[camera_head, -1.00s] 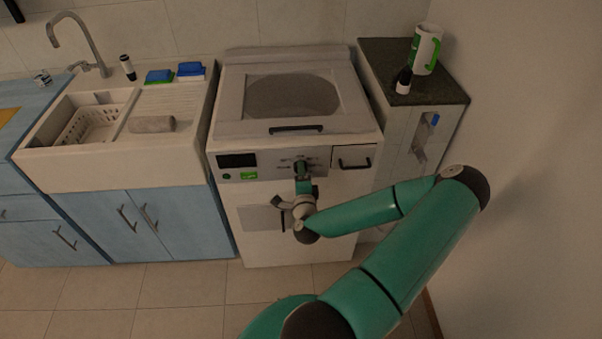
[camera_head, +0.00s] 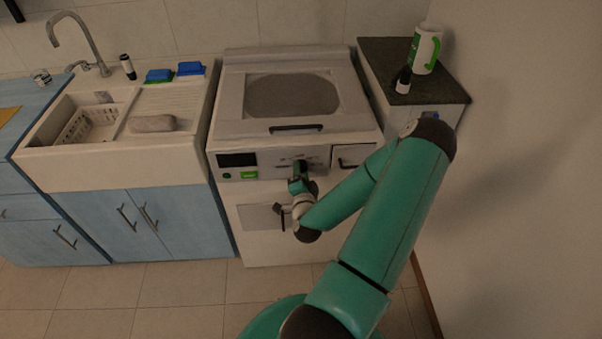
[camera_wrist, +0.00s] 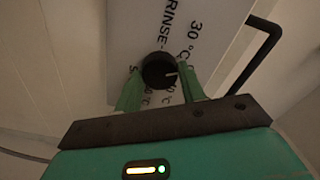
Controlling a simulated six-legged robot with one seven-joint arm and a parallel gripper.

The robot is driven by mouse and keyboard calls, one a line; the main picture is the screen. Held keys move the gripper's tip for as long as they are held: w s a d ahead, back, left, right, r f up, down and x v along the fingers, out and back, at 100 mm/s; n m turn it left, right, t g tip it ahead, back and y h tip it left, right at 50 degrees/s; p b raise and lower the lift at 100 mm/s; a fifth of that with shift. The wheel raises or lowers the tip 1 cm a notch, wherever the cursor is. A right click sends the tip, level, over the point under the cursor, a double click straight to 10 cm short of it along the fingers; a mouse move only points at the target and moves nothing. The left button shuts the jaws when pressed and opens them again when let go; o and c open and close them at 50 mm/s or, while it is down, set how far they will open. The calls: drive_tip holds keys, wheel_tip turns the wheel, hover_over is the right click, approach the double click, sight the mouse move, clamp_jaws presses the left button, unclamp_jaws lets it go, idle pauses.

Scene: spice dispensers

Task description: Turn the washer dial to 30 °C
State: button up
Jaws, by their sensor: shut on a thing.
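The washer (camera_head: 236,125) stands in the middle of the head view, with a control panel on its upper front. Its round black dial (camera_wrist: 158,70) shows in the wrist view, with a white pointer mark on its right side. Printed labels surround it; "30 °C" (camera_wrist: 192,38) is at upper right and "RINSE" is above. Lower labels are partly hidden by my fingers. My gripper (camera_wrist: 160,88) is shut on the dial, one green finger on each side. In the head view my gripper (camera_head: 299,168) is at the panel and mostly covers the dial.
A black handle (camera_wrist: 262,50) juts out right of the dial, on the drawer (camera_head: 352,158). The sink (camera_head: 100,150) is at left.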

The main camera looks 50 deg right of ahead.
drive_tip(key=n, duration=0.4)
drive_tip(key=shift+w+d+r, duration=0.1)
drive_tip(key=shift+w+r, duration=0.05)
idle(0.4)
drive_tip(key=o, duration=1)
